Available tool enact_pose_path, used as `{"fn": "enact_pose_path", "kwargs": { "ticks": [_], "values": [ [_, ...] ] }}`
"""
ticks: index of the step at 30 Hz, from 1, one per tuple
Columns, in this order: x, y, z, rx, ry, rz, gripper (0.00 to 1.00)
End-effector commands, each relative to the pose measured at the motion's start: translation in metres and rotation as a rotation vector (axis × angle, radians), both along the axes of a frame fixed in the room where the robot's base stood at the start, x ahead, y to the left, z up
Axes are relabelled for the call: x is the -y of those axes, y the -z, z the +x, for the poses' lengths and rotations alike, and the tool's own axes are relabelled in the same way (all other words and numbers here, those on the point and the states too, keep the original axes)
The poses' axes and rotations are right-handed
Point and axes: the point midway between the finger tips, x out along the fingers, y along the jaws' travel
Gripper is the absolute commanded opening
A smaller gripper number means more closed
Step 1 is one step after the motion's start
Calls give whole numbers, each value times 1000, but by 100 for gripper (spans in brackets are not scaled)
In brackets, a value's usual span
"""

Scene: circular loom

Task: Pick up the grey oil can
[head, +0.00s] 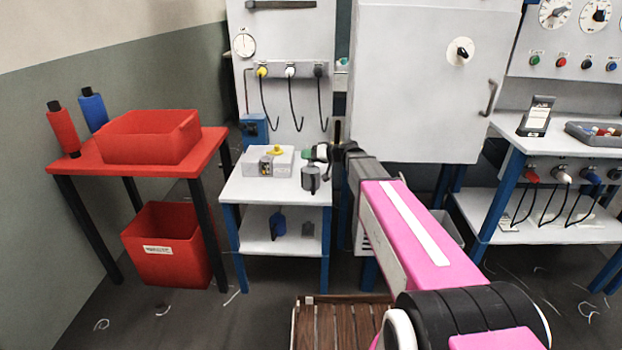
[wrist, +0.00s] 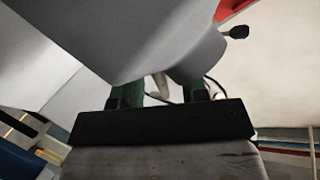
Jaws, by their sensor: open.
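The grey oil can (head: 311,179) stands upright near the right edge of the small white table (head: 250,188) in the head view. My gripper (head: 315,154) is just above the can's top, with its jaws pointing left. In the wrist view my gripper (wrist: 163,92) has its two green-padded fingers apart. A large grey surface fills the top of that view close to the fingers, and a pale slim piece shows in the gap. I cannot tell surely whether these belong to the can, or whether the fingers touch it.
A grey box (head: 264,163) with a yellow part on top is left of the can. Cables hang from the panel behind. A tall grey cabinet (head: 420,90) stands close behind my arm. A red table (head: 205,148) with a red bin (head: 150,140) is at left.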

Motion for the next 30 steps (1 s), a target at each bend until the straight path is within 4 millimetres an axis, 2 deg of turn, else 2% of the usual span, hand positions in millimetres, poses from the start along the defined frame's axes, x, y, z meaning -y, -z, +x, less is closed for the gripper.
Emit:
{"fn": "enact_pose_path", "kwargs": {
  "ticks": [3, 5, 6, 7, 22, 26, 30],
  "values": [
    [1, 0, 0, 0, 0, 0, 40],
    [1, 0, 0, 0, 0, 0, 21],
    [1, 0, 0, 0, 0, 0, 8],
    [1, 0, 0, 0, 0, 0, 0],
    [1, -5, 0, 0, 0, 2, 0],
    [1, -15, 0, 1, 0, 2, 0],
    [1, -34, -1, 2, 1, 1, 0]
  ]
}}
